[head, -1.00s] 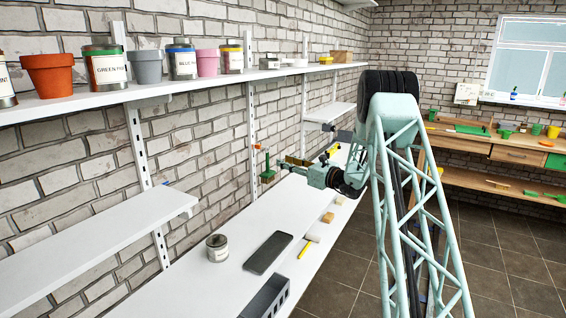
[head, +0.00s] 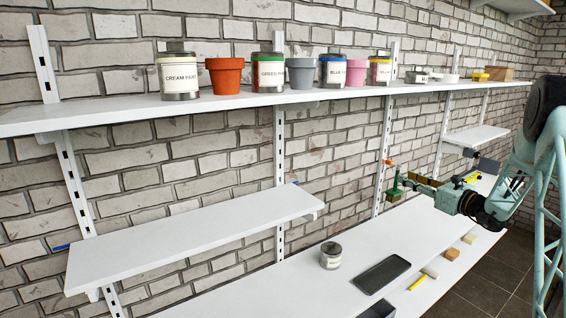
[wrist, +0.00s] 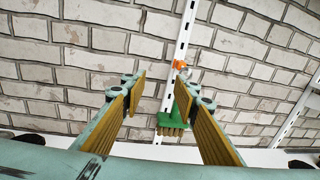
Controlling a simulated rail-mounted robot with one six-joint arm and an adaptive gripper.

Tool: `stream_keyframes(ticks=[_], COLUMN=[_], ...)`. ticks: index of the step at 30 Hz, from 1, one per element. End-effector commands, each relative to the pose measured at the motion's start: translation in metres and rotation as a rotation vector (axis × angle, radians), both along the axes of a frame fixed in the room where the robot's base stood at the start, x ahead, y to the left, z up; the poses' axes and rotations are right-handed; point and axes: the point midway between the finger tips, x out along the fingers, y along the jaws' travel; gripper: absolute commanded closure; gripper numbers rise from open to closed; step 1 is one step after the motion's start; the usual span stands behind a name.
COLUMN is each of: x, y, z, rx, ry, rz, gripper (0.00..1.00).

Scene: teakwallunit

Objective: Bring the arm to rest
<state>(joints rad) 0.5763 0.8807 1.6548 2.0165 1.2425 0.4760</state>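My gripper (head: 418,183) is at the end of my pale green arm, level and pointing left toward the brick wall, above the long white lower shelf. In the wrist view its two yellow-padded fingers (wrist: 165,95) stand apart with a clear gap, and nothing is held between them. A green brush-like thing (wrist: 178,108) with an orange top and brown bristles shows beyond the fingers, in front of a white wall rail. It also shows in the head view (head: 395,188), just left of the fingertips. Whether it hangs from the rail cannot be told.
The upper shelf (head: 130,114) carries paint cans and flower pots. A bare middle shelf (head: 190,235) is at left. On the lower shelf (head: 290,287) are a can (head: 331,256), a dark flat slab (head: 382,274), a yellow stick (head: 418,283) and small blocks.

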Motion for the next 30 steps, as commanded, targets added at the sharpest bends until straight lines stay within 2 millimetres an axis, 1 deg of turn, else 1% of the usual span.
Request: stream_keyframes(ticks=[1,3,8,12,14,21,26,30], x=[-0.003,-0.009,-0.024,-0.04,-0.048,-0.083,-0.109,-0.133], y=[0.013,0.031,0.072,0.107,0.122,0.176,0.21,0.237], z=[0.01,0.019,0.041,0.058,0.065,0.09,0.104,0.116], rx=[-0.02,-0.049,-0.118,-0.18,-0.206,-0.315,-0.388,-0.454], ry=[-0.001,0.0,0.004,0.005,0.005,0.002,-0.001,-0.008], rz=[0.021,0.053,0.126,0.19,0.218,0.325,0.396,0.457], gripper=[0.72,0.72,0.72,0.72,0.72,0.72,0.72,0.72])
